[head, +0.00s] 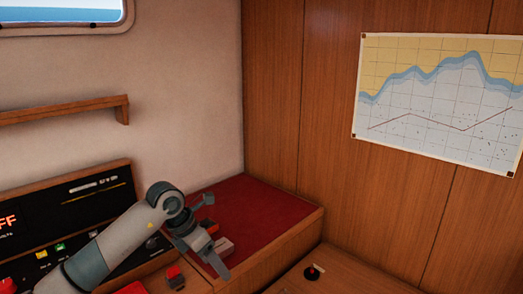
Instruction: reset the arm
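My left arm comes in from the lower left, over the console. My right gripper is not in view.
A dark console (70,215) with lit markings is at the left, partly behind my arm. A red-topped bench (265,205) fills the corner. A shelf (65,110) and a chart (440,105) are on the walls.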

